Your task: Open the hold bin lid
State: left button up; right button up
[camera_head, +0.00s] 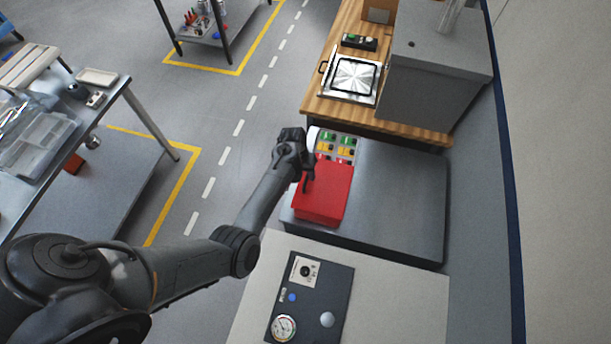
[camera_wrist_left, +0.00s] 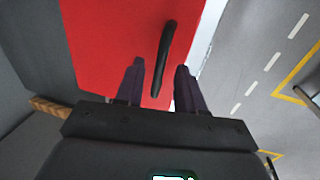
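The hold bin's red lid (camera_head: 328,192) lies on the near left part of a dark grey cabinet and looks shut. It fills the middle of the left wrist view (camera_wrist_left: 105,45), with a black bar handle (camera_wrist_left: 165,55) near one edge. My left gripper (camera_head: 307,175) is over the lid's left edge at the handle. In the left wrist view its two fingers (camera_wrist_left: 159,85) are apart, and the handle's near end shows between them. I cannot tell whether either finger touches it. The bin's inside is hidden. My right gripper is not in view.
A panel of green and yellow buttons (camera_head: 335,146) sits just beyond the lid. The grey cabinet top (camera_head: 400,195) is bare to the right. A dark gauge panel (camera_head: 310,298) lies on the near light surface. A wooden bench (camera_head: 335,108) stands beyond.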

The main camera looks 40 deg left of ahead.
pick_arm(q)
jog(key=shift+f, duration=0.1)
jog(key=shift+c, duration=0.5)
grip_shut()
